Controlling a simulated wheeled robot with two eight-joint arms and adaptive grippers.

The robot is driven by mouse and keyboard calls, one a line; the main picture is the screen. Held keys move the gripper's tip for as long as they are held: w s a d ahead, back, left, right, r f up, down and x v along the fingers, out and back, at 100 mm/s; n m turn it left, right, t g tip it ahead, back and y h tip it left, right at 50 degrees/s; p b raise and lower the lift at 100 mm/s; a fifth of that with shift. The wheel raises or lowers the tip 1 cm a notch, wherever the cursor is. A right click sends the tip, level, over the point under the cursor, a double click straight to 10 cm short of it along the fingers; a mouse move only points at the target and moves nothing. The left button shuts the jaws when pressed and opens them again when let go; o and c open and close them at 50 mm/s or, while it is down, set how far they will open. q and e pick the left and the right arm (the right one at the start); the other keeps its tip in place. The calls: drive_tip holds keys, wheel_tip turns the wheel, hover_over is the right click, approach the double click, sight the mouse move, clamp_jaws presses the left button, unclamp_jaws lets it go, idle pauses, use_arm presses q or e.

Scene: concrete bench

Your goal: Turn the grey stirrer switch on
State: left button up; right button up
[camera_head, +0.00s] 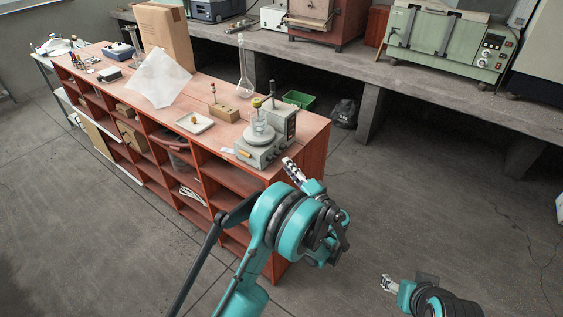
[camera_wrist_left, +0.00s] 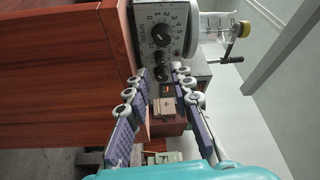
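The grey stirrer (camera_head: 252,158) stands near the right end of the red-brown shelf unit, with a round white plate on top. In the left wrist view its front panel (camera_wrist_left: 178,22) shows a numbered black dial (camera_wrist_left: 160,35) and a dark control at its lower edge, between the fingertips. I cannot tell whether the switch is on or off. My left gripper (camera_head: 291,168) is just right of the stirrer, in front of the panel. In the left wrist view its fingers (camera_wrist_left: 164,76) are apart with nothing gripped. My right gripper (camera_head: 386,284) is low over the floor, far from the stirrer.
A glass beaker (camera_head: 259,122) stands on the stirrer plate. A grey box with a post (camera_head: 282,122), a wooden block (camera_head: 224,112), a white tray (camera_head: 194,123) and a glass flask (camera_head: 244,85) are close by. Floor space to the right is clear.

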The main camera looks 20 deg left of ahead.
sight(279, 155)
use_arm(q)
drive_tip(key=b+x, duration=0.1)
drive_tip(key=x, duration=0.4)
drive_tip(key=shift+w+a, duration=0.15)
clamp_jaws()
